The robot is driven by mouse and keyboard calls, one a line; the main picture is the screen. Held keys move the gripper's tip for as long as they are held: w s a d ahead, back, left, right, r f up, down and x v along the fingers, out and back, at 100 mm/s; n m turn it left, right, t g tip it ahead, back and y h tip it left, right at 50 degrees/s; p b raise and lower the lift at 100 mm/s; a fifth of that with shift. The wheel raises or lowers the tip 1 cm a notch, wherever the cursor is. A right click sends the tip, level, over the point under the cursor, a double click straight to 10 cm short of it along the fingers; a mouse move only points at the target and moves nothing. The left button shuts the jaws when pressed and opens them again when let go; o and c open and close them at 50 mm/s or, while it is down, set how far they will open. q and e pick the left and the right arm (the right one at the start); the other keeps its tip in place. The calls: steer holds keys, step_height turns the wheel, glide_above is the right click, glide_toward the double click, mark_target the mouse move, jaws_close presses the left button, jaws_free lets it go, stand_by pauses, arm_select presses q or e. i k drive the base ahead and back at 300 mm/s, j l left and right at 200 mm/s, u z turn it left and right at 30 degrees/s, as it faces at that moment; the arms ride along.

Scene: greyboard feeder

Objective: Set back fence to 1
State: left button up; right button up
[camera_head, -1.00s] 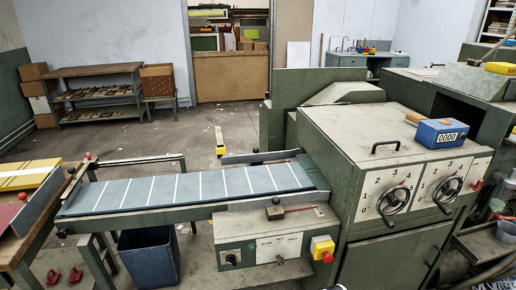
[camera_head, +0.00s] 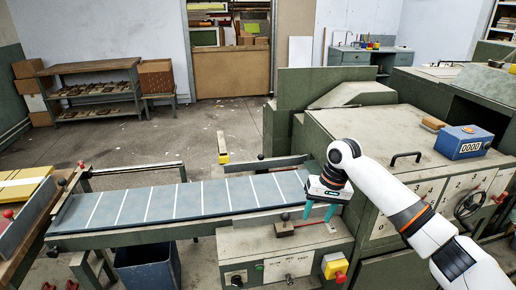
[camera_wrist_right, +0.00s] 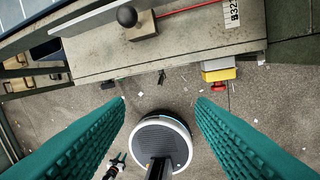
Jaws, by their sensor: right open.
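A dark rail with a black knob, which looks like the back fence (camera_head: 240,166), stands along the far side of the blue striped belt (camera_head: 170,202). On the near housing, a small block with a black knob (camera_head: 284,228) sits beside a red rod (camera_head: 312,222) and a printed label; the knobbed block (camera_wrist_right: 140,26) also shows at the top of the right wrist view. My right gripper (camera_head: 318,212) is open and empty, pointing down above the housing's right part, right of the block. Its teal fingers (camera_wrist_right: 160,98) are wide apart. My left gripper is out of view.
A numbered dial with a handwheel (camera_head: 469,204) is on the machine front; my right arm hides the other. A yellow-and-red switch (camera_head: 335,266) is on the housing's front. A blue counter box (camera_head: 463,142) stands on the machine top. A blue bin (camera_head: 148,267) is below the belt.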

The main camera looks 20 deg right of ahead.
mark_target(262, 167)
steer(key=i, duration=1.65)
